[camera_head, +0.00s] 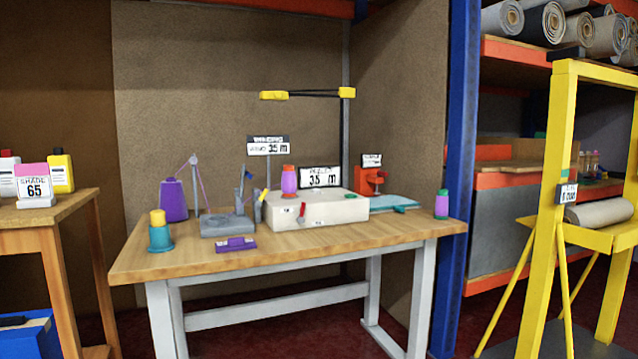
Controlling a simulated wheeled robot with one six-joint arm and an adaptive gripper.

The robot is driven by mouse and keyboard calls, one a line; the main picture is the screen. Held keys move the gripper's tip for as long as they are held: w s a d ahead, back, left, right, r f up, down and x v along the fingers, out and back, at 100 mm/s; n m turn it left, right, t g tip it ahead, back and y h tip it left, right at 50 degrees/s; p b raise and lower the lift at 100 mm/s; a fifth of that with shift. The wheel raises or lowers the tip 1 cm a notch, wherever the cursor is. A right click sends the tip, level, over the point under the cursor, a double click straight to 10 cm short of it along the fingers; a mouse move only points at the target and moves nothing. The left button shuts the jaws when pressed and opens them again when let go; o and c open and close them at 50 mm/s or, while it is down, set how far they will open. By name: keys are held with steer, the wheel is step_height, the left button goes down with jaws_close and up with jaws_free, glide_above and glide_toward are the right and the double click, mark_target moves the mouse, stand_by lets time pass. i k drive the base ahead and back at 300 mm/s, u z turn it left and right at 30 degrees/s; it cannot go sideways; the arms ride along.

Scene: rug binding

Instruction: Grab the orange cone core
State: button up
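An orange core tip (288,168) shows at the top of a purple thread cone (289,184). This cone stands upright on the white block-shaped machine (330,210) on the wooden workbench. Other cones stand on the bench: a teal one with a yellow core (159,233) at the front left, and a small purple one with a green top (441,204) at the right end. My gripper is not in view.
A yellow frame (552,200) stands right, a side table (55,208) left. The bench's front strip is mostly clear.

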mark_target(289, 189)
steer(key=z, duration=0.9)
steer(key=i, duration=1.25)
steer(key=u, duration=0.1)
